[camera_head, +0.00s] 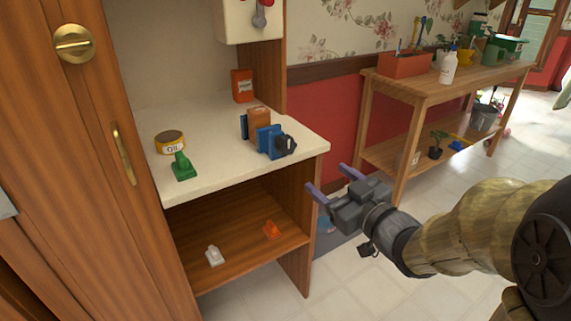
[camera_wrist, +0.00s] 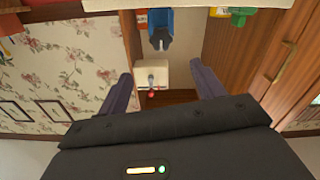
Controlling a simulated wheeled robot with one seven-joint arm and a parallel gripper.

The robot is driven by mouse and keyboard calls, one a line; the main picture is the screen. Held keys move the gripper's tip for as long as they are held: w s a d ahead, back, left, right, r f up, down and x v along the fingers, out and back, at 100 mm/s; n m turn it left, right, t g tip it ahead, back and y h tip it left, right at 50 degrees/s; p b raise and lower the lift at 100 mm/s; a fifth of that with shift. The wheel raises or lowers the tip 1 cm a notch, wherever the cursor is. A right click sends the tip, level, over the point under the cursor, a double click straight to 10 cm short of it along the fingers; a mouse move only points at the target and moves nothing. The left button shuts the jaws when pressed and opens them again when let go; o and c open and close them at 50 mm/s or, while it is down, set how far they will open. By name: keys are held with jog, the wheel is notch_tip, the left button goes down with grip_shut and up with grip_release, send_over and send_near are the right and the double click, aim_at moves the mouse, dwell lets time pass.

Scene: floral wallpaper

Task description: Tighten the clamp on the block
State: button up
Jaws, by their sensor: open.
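A blue clamp (camera_head: 266,141) with a dark round knob (camera_head: 286,145) stands on the pale counter, close to its right front edge. The orange-brown block (camera_head: 259,122) stands upright between the clamp's blue jaws. Whether the jaws touch the block is too small to tell. My gripper (camera_head: 328,182) is open and empty, below and right of the clamp, beyond the counter's edge and apart from it. In the wrist view the clamp (camera_wrist: 160,18) and its dark knob (camera_wrist: 160,39) show at the top, beyond the two spread fingers (camera_wrist: 160,88).
The lower shelf (camera_head: 240,245) holds small white and orange items. A wooden table (camera_head: 440,88) with planters stands right. Floor shows around my gripper.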

jog(key=shift+a, duration=0.1)
dwell(0.3)
jog(key=p, duration=0.9)
send_near(289, 148)
jog(key=shift+s+r, duration=0.25)
jog(key=shift+s, duration=0.05)
jog(key=shift+w+p, duration=0.25)
jog(key=shift+p, duration=0.9)
jog(key=p+x, duration=0.1)
jog(key=x, duration=0.3)
jog(key=p+x, duration=0.1)
jog(key=x, duration=0.2)
jog(key=p+x, duration=0.1)
jog(key=x, duration=0.3)
jog(key=shift+w+a+f, duration=0.15)
jog(key=shift+w+f, duration=0.1)
